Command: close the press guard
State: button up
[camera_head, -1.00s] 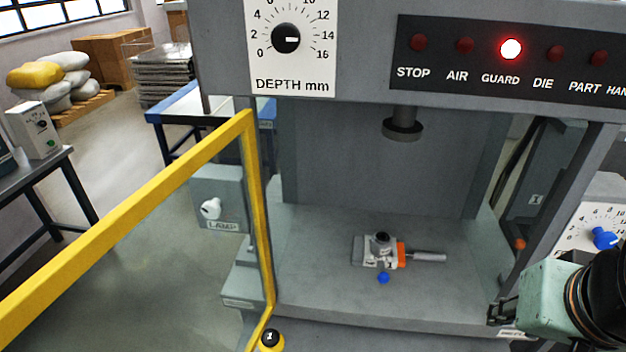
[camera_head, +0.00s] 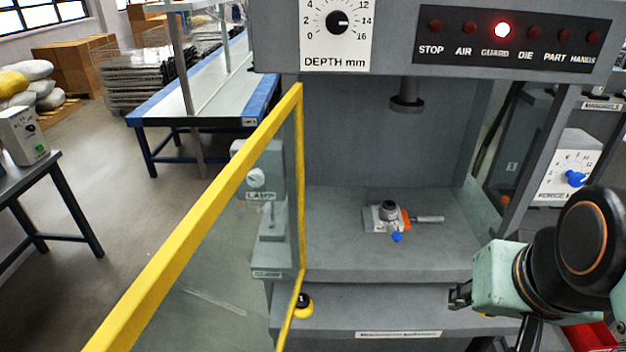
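The press guard is a clear panel in a yellow frame (camera_head: 213,206). It stands swung open at the left of the press opening and reaches toward me. On the press panel (camera_head: 515,42) the red GUARD lamp (camera_head: 502,30) is lit, and the other lamps are dark. A small fixture (camera_head: 386,215) with an orange part and a blue knob sits on the press bed under the ram (camera_head: 406,105). My gripper (camera_head: 459,296) is at the lower right, in front of the bed and well apart from the guard. Its fingers are small and seen side-on, so their opening is unclear.
A yellow and black button (camera_head: 303,305) sits at the bed's front left, by the guard's lower corner. A LAMP box (camera_head: 262,180) shows behind the guard panel. A FORCE dial box (camera_head: 572,168) stands at the right. A blue-edged table (camera_head: 205,95) is behind left.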

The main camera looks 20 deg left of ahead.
aim_at(120, 330)
jog(key=k+j, duration=1.05)
jog(key=j, duration=0.6)
jog(key=k+l+u, duration=0.1)
jog(key=l+u, duration=0.25)
jog(key=k+l+u, duration=0.15)
jog(key=u, duration=0.2)
jog(key=k+l+u, duration=0.15)
jog(key=u, duration=0.2)
jog(key=i+l, duration=0.35)
